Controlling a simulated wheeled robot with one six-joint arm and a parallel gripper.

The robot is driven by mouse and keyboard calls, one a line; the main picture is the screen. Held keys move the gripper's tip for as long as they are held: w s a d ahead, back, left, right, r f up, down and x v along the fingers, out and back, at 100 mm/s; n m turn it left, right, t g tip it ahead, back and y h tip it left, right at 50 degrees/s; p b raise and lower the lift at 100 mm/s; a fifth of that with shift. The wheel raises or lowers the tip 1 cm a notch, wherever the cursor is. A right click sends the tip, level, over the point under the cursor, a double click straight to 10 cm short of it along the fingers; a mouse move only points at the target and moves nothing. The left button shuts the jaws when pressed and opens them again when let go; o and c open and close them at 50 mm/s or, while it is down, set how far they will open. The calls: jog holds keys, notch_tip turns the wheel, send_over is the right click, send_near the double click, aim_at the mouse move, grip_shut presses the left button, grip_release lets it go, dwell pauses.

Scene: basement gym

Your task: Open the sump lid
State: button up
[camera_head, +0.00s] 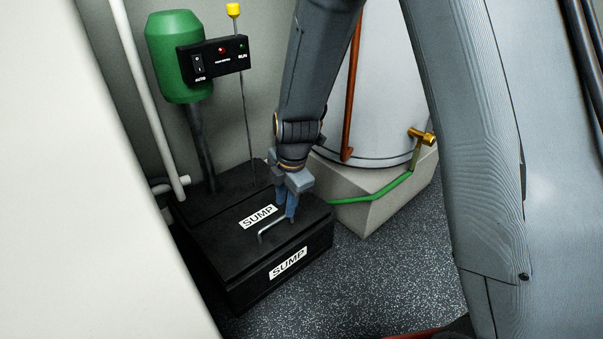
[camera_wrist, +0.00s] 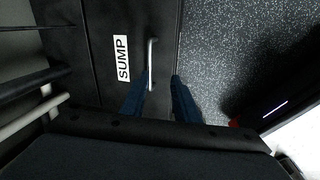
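The sump is a black box on the floor in the head view. Its black lid (camera_head: 213,240) lies flat and closed, with a white SUMP label (camera_head: 258,216). A thin grey bar handle (camera_head: 275,229) is near the lid's front edge. My gripper (camera_head: 287,208) points down at the handle's right end. In the wrist view, my gripper (camera_wrist: 160,84) has its two blue fingers apart. The handle (camera_wrist: 152,55) runs toward the gap between them, closer to the left finger; I cannot tell whether they touch. The lid (camera_wrist: 105,70) is below the left finger.
A green pump motor (camera_head: 173,55) and a black control box (camera_head: 213,60) stand behind the sump. A white tank (camera_head: 385,90) on a grey plinth (camera_head: 385,205), with a green pipe (camera_head: 375,192), is to the right. Speckled floor (camera_head: 350,280) in front is clear.

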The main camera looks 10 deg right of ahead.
jog(key=s+d+r+m+p, duration=0.1)
jog(key=s+r+m+p, duration=0.1)
jog(key=r, duration=0.3)
jog(key=s+d+r+m+p, duration=0.2)
jog(key=r+p, duration=0.3)
jog(key=shift+s+d+r, duration=0.2)
jog(key=shift+s+d, duration=0.05)
jog(key=shift+s, duration=0.05)
